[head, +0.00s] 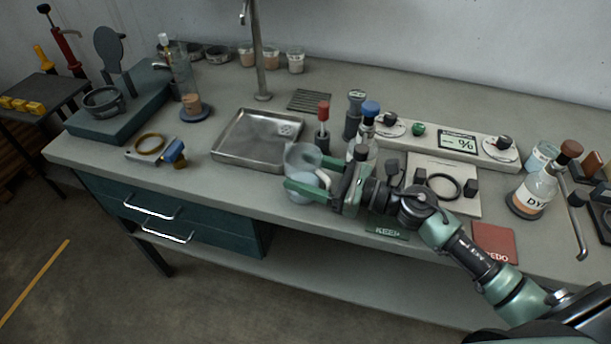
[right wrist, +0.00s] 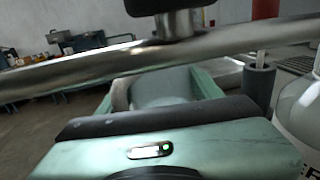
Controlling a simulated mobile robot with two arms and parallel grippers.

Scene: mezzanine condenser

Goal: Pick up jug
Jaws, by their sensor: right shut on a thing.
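The jug (head: 301,160) is a pale, translucent vessel on the bench, just right of the steel sink. My right gripper (head: 308,177) comes in from the right with its green fingers around the jug and is shut on it. In the right wrist view the jug (right wrist: 166,88) shows as a pale rounded shape between the green fingers, partly hidden by the gripper body and a blurred metal bar. I cannot tell whether the jug's base touches the bench. My left gripper is not in view.
The sink (head: 250,140) lies left of the jug. A red-capped bottle (head: 323,122) and a blue-capped bottle (head: 365,128) stand close behind. A green KEEP mat (head: 388,229) and a red mat (head: 494,243) lie at the front edge.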

